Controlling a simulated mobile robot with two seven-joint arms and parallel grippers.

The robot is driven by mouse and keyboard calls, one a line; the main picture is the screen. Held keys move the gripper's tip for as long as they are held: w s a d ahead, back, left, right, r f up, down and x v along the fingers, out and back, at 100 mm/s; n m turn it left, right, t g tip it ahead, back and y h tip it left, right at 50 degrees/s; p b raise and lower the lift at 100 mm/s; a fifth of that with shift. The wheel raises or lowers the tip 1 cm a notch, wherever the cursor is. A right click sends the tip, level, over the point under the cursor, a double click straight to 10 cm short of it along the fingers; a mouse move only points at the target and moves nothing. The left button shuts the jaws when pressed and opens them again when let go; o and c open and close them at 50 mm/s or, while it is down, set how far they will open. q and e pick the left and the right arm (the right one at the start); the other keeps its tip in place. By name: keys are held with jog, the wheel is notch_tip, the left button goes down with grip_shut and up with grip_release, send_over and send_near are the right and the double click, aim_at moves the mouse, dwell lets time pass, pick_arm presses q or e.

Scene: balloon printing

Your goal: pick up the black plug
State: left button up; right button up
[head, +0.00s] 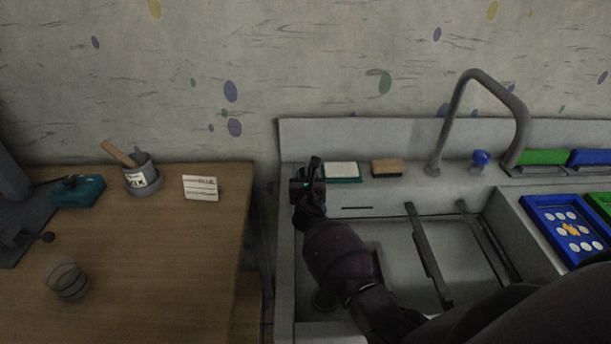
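My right arm reaches over the sink from the lower right. My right gripper (309,177) is at the sink's back left corner, at the left end of the back ledge. Dark parts overlap there, so I cannot tell whether its fingers are open or shut, or whether the black plug is between them. A dark round shape (323,299) shows on the sink floor, partly hidden by my forearm; I cannot tell whether it is the plug or the drain. My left gripper is out of view.
A white-topped teal sponge (342,171) and a tan brush (387,168) lie on the ledge right of the gripper. A curved tap (459,103) rises behind the sink. Dark rails (428,255) span the basin. A blue tray (541,213) stands right. A wooden table (150,290) is left.

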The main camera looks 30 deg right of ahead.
aim_at(306, 169)
jog(key=shift+w+d, duration=0.2)
jog(key=shift+w, duration=0.15)
jog(key=b+x, duration=0.1)
jog(key=x, duration=0.3)
jog(key=shift+f+b, duration=0.15)
jog(key=shift+b, duration=0.2)
jog(key=shift+w+d, duration=0.15)
jog(key=shift+w, duration=0.1)
jog(key=shift+c, duration=1)
grip_shut()
